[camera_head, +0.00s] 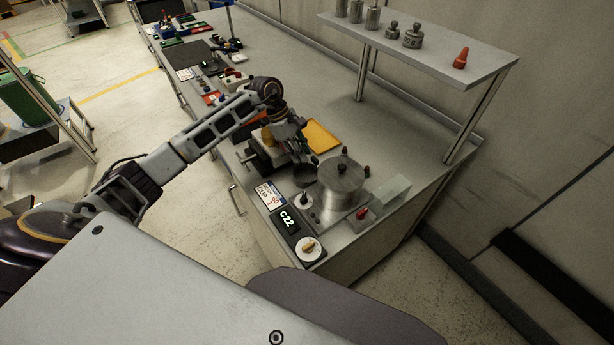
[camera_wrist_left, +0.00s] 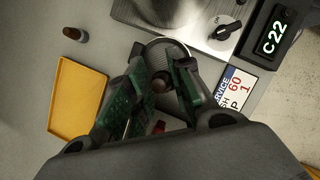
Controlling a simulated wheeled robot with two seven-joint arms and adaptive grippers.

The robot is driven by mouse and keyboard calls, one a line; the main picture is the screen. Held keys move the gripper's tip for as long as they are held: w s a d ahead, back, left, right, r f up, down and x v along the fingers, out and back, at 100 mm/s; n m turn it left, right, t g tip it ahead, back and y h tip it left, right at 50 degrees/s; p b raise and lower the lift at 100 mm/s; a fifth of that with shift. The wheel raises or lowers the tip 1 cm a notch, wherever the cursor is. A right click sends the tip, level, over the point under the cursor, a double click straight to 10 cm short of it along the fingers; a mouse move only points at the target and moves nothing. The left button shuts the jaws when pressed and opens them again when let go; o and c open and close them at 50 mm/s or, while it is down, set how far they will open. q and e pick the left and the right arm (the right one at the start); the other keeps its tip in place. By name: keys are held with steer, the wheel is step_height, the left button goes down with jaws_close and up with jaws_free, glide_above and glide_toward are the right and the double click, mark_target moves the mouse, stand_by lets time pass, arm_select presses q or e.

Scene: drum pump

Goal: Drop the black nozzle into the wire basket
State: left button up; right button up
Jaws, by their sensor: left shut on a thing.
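My left gripper (camera_head: 300,148) is over the bench beside the yellow tray, and it shows from above in the left wrist view (camera_wrist_left: 160,88). Its green-padded fingers are shut on a small dark round piece (camera_wrist_left: 158,82), which looks like the black nozzle. The fingers hide much of it. The wire basket (camera_wrist_left: 168,46) appears as a round, grey, meshed dish with a dark rim, just beyond and beneath the fingertips. In the head view the basket (camera_head: 305,173) is a dark round shape beside the steel pot. The height between nozzle and basket cannot be told. My right gripper is not in view.
The steel pot (camera_head: 341,183) stands on a machine with a C22 display (camera_head: 286,219) and a dial. A yellow tray (camera_head: 322,137) lies behind the gripper. A small brown-topped piece (camera_wrist_left: 75,34) stands nearby. A raised shelf (camera_head: 430,48) holds metal weights and a red cone.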

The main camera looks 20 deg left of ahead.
arm_select(q)
steer(key=shift+f, duration=0.8)
steer(key=o, duration=0.8)
steer(key=shift+c, duration=0.2)
steer(key=shift+a+r, duration=0.1)
steer(key=shift+r, duration=0.05)
steer(key=v, duration=1.1)
steer(key=shift+r, duration=0.35)
steer(key=shift+a, duration=0.1)
steer(key=shift+a, duration=0.1)
